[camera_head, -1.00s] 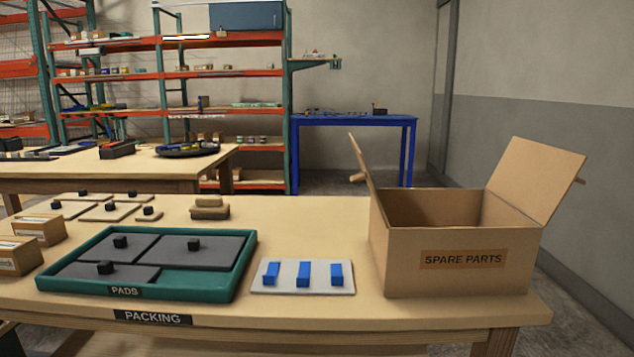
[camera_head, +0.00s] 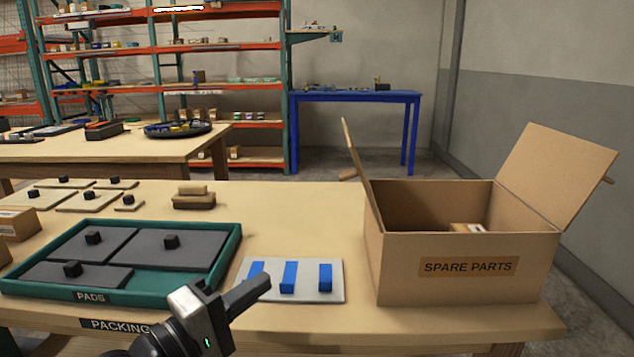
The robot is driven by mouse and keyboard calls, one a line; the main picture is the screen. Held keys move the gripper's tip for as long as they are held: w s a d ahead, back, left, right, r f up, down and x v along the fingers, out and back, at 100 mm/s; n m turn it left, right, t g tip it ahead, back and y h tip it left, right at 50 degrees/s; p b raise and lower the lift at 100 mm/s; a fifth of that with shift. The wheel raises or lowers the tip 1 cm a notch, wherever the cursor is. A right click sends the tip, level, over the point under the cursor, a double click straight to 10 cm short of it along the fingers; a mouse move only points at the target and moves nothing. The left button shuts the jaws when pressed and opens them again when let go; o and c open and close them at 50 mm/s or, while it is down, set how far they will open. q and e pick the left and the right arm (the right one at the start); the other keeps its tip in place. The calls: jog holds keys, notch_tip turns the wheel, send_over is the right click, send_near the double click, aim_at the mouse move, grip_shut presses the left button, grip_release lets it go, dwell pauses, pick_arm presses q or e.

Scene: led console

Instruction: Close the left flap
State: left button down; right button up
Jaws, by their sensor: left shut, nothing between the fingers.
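The cardboard box (camera_head: 400,275) marked SPARE PARTS stands at the right end of the table. Its left flap (camera_head: 357,165) stands up, nearly upright and leaning slightly left, with a small peg (camera_head: 347,174) on its outer side. Its right flap (camera_head: 557,172) stands open, tilted out to the right. A small carton (camera_head: 467,228) lies inside the box. My left gripper (camera_head: 262,284) is shut and empty, in front of the plate with blue blocks, to the left of the box and apart from it. My right gripper is not in view.
A green PADS tray (camera_head: 238,240) with dark pads lies on the left of the table (camera_head: 290,212). A pale plate (camera_head: 334,285) with blue blocks (camera_head: 288,276) lies between tray and box. Table behind the plate is clear.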

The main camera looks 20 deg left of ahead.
pick_arm(q)
notch_tip(320, 180, up, 8)
jog(key=a+n+t+h, duration=0.1)
jog(key=n+h, duration=0.1)
jog(key=n, duration=0.1)
jog(key=p, duration=0.2)
send_near(352, 169)
jog(key=w+a, duration=0.2)
jog(key=w, duration=0.2)
jog(key=shift+w+d+r, duration=0.15)
jog(key=shift+w+d, duration=0.05)
jog(key=shift+d, duration=0.5)
jog(key=shift+w+d+r, duration=0.1)
jog(key=shift+w+d, duration=0.05)
jog(key=shift+d, duration=0.5)
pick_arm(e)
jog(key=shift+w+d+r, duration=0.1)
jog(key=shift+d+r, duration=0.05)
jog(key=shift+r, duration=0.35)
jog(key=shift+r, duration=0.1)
